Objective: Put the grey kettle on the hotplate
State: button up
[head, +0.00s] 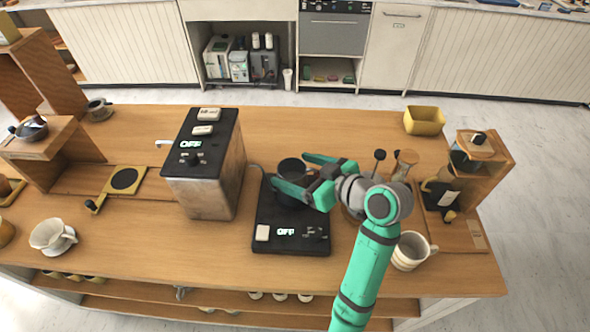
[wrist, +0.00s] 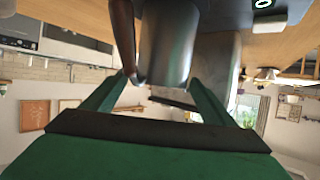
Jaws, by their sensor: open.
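The grey kettle (head: 291,166) appears to stand upright at the far end of the black hotplate (head: 265,215), whose display reads OFF. My gripper's arm partly hides the kettle in the head view, so its contact with the plate is not fully visible. In the wrist view the kettle's grey body (wrist: 170,45) and its dark brown handle (wrist: 124,35) show just beyond the fingertips. My gripper (head: 291,170) is open, with one finger on either side of the kettle in the head view. It also shows in the wrist view (wrist: 158,84), with nothing visibly clamped.
A tall metal-sided machine (head: 210,185) stands just left of the hotplate. A white mug (head: 411,250) stands near the front edge at right. The counter behind the hotplate is clear.

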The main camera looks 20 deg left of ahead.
jog(key=v, duration=1.1)
jog(key=shift+s+d, duration=0.1)
jog(key=shift+s, duration=0.05)
